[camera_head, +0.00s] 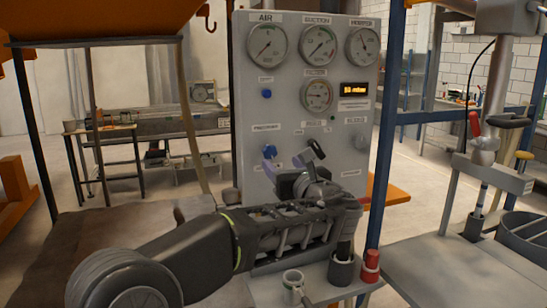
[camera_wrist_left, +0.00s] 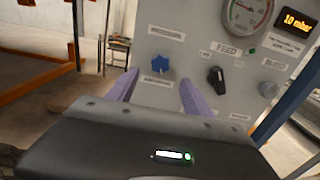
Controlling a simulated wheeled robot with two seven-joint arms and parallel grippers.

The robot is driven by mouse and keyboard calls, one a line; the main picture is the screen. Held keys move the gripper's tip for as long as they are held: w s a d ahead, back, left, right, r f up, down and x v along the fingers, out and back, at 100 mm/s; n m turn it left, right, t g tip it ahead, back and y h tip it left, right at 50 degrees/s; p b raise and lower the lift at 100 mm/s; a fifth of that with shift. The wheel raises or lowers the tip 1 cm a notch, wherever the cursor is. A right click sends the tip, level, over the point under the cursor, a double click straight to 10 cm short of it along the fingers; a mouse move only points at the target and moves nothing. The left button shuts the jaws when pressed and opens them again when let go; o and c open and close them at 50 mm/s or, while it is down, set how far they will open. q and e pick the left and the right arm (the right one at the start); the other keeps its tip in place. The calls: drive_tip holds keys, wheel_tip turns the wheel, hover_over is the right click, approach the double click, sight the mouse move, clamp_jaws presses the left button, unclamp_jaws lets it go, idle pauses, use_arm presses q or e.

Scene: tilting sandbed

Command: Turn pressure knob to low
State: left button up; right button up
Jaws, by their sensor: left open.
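A grey control panel (camera_head: 340,190) stands upright in the middle of the head view. A blue lobed knob (camera_head: 269,151) is on its lower left, below a small label that seems to read pressure. My left gripper (camera_head: 279,163) is in front of the panel by this knob and partly covers it. In the left wrist view the blue knob (camera_wrist_left: 161,63) shows between and beyond the two purple fingertips of my open left gripper (camera_wrist_left: 159,80). I see no finger touching it. Which way the knob points is too small to tell. My right gripper is not in view.
A black lever knob (camera_wrist_left: 216,76) is right of the blue knob, below the feed label. Higher are another blue knob (camera_head: 266,94), several gauges (camera_head: 319,46) and a lit display (camera_head: 354,88). A mug (camera_head: 292,285) and a red-capped item (camera_head: 371,265) stand below my left arm.

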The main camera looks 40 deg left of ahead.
sight(271, 154)
use_arm(q)
drive_tip(key=p+x, duration=0.2)
drive_tip(key=x, duration=0.5)
drive_tip(key=shift+w+a+f, duration=0.1)
drive_tip(key=shift+w+a, duration=0.15)
drive_tip(key=shift+a, duration=0.1)
drive_tip(key=shift+c, duration=0.3)
clamp_jaws()
